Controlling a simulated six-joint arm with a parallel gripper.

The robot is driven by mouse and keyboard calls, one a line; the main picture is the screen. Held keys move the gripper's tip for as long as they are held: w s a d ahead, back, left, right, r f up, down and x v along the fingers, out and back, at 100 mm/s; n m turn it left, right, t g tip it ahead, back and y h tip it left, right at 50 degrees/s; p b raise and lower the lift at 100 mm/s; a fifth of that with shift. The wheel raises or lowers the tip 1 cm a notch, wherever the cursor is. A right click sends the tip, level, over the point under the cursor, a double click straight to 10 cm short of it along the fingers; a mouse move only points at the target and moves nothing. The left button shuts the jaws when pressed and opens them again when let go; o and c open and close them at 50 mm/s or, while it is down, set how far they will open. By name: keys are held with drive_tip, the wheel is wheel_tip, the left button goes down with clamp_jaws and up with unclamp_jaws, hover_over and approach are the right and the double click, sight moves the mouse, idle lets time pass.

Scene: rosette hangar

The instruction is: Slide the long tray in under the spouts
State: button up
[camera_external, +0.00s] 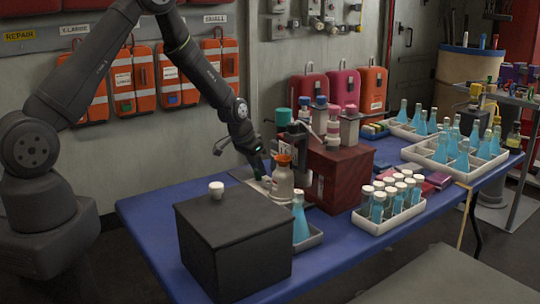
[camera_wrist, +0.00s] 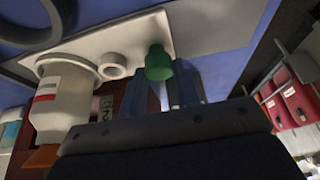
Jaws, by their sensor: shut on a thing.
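A long pale tray (camera_wrist: 140,40) lies flat on the blue table; in the external view part of it (camera_external: 241,172) shows behind the black box. My gripper (camera_external: 265,177) reaches down to it beside an orange-capped pale bottle (camera_external: 283,182). In the wrist view my gripper (camera_wrist: 165,92) is shut on a green knob (camera_wrist: 158,62) at the tray. The bottle (camera_wrist: 62,100) and a small ring (camera_wrist: 112,66) are close to the knob at the tray. Pump-topped bottles (camera_external: 333,128) stand at the dark red box (camera_external: 342,178); I cannot make out the spouts clearly.
A black box (camera_external: 235,245) with a white knob stands in front of my gripper and hides part of the tray. A blue flask (camera_external: 299,220) stands beside it. A rack of white-capped bottles (camera_external: 388,220) and flask trays (camera_external: 440,165) fill the right side. The table's left end is clear.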

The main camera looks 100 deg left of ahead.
drive_tip(key=shift+w+d, duration=1.4)
drive_tip(key=o, duration=0.7)
drive_tip(key=shift+o, duration=0.2)
wheel_tip(320, 180, up, 7)
wheel_tip(320, 180, down, 7)
drive_tip(key=shift+f, duration=0.1)
drive_tip(key=shift+s+a, duration=0.35)
idle(0.4)
